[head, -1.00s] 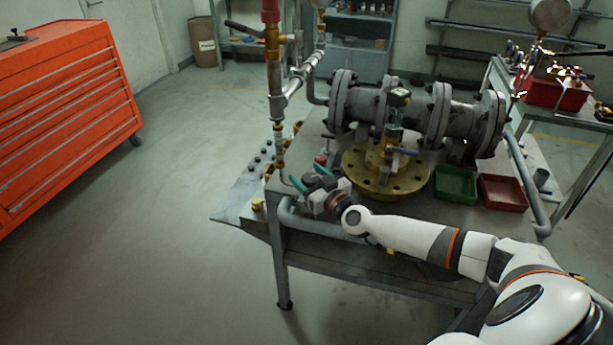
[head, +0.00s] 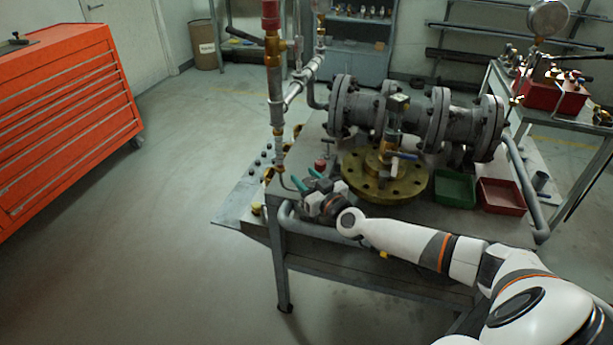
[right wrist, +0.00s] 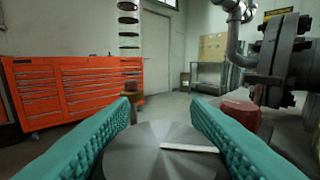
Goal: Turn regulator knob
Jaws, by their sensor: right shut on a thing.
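A round grey metal knob with a white line on its face (right wrist: 160,155) fills the bottom middle of the right wrist view. The line runs from near its centre towards the right. My right gripper (right wrist: 162,112) has its two ridged teal fingers on either side of this knob, shut on it. In the head view my right gripper (head: 307,180) is at the near left of the workbench, left of the brass flange. The knob is too small and covered to make out there. My left gripper is in neither view.
A red knob (right wrist: 241,115) stands just right of the right finger. The brass flange (head: 400,190) and grey flanged pipe (head: 463,122) are to the right on the bench. A vertical pipe (head: 276,100) rises behind the gripper. Green (head: 454,190) and red (head: 502,196) trays sit right.

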